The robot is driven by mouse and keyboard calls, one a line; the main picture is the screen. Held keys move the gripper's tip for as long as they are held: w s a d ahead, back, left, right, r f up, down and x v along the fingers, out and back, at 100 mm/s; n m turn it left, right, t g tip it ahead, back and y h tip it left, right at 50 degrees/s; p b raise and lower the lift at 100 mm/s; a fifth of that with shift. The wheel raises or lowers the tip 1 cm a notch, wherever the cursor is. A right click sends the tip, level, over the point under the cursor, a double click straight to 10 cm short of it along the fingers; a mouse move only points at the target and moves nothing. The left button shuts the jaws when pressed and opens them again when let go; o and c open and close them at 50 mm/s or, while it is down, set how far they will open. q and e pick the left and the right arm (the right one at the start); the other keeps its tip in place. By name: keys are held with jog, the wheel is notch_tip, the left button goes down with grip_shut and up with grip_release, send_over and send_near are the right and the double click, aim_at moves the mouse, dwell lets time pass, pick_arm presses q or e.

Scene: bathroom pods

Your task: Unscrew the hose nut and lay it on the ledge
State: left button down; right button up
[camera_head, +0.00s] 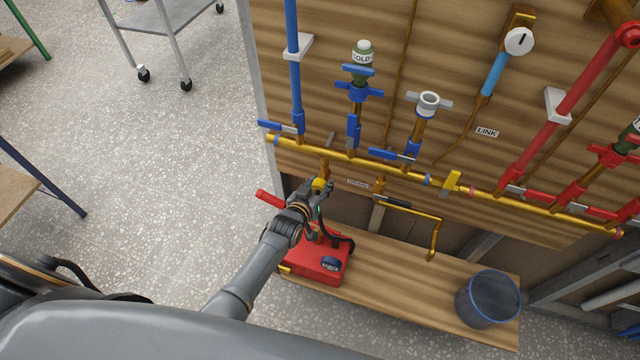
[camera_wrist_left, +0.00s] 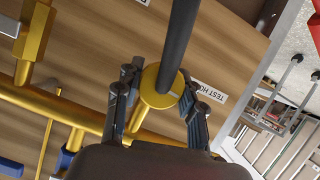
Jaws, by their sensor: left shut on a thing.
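The hose nut (camera_wrist_left: 163,84) is a round brass-yellow collar on the end of a black hose (camera_wrist_left: 181,35). My left gripper (camera_wrist_left: 158,92) is shut on it, one finger on each side. Behind the nut, a brass stub leads to the manifold pipe; whether its thread is still engaged is hidden. In the head view the nut (camera_head: 319,184) shows as a yellow spot at the tip of my left gripper (camera_head: 321,190), below the pipe's left part. The wooden ledge (camera_head: 390,278) runs below. My right gripper is not in view.
A red box (camera_head: 312,268) stands on the ledge's left end, below my arm. A dark blue bucket (camera_head: 488,300) stands at its right end. Bare ledge lies between them. A bent brass drain pipe (camera_head: 437,235) hangs above it. A brass manifold (camera_head: 345,157) crosses the panel.

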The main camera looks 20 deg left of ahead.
pick_arm(q)
jog(key=shift+f+n+h+b, duration=0.1)
jog(key=shift+n+h+b, duration=0.4)
jog(key=shift+n+h, duration=0.15)
jog(key=shift+d+n+h, duration=0.1)
jog(key=shift+n+h, duration=0.15)
jog(key=shift+n, duration=0.2)
jog(key=shift+r, duration=0.2)
jog(key=shift+b, duration=0.3)
jog(key=shift+f+n+h+b, duration=0.1)
jog(key=shift+n+h+b, duration=0.55)
jog(key=shift+b, duration=0.65)
jog(key=shift+n+b, duration=0.55)
jog(key=shift+t, duration=0.3)
